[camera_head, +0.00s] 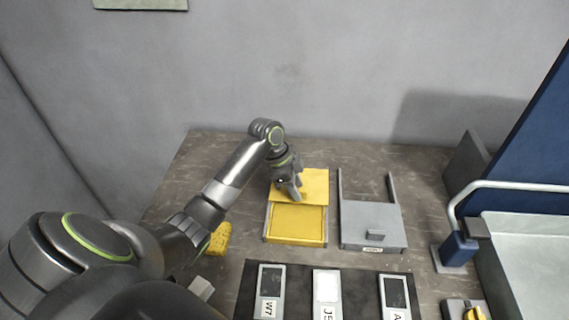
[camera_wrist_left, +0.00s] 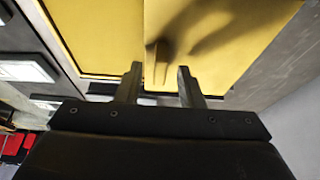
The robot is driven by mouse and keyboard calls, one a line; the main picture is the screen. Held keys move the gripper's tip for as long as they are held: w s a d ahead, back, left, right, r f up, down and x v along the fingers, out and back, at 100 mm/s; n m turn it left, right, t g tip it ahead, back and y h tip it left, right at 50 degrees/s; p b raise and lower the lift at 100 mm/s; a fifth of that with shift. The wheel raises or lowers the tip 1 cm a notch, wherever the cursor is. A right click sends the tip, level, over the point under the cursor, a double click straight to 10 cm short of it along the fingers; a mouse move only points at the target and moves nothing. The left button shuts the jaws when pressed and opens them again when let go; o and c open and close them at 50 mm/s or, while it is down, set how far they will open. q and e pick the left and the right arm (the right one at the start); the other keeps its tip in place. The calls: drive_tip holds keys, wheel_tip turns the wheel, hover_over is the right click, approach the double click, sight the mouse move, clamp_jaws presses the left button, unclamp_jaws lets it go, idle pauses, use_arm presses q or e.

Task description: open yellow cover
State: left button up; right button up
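The yellow cover (camera_head: 315,186) lies at the back of the yellow box (camera_head: 297,239), slid back so the yellow inside of the front part shows. My left gripper (camera_head: 297,193) is over the cover's front part. In the left wrist view its two fingers (camera_wrist_left: 160,84) are spread apart, and the cover (camera_wrist_left: 225,40) fills the upper middle. A small yellow handle (camera_wrist_left: 150,62) stands near the gap between the fingertips; I cannot tell whether they touch it. My right gripper is in neither view.
A grey box with a grey sliding cover (camera_head: 371,222) and two rails stands right of the yellow box. A black mat (camera_head: 298,284) with labelled plates lies in front. A yellow object (camera_head: 220,238) sits left. A metal tray (camera_head: 530,255) and blue panel are at right.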

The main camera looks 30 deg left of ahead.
use_arm(q)
drive_tip(key=b+v, duration=0.1)
drive_tip(key=v, duration=1.5)
drive_tip(key=shift+b, duration=0.3)
drive_tip(key=shift+a, duration=0.1)
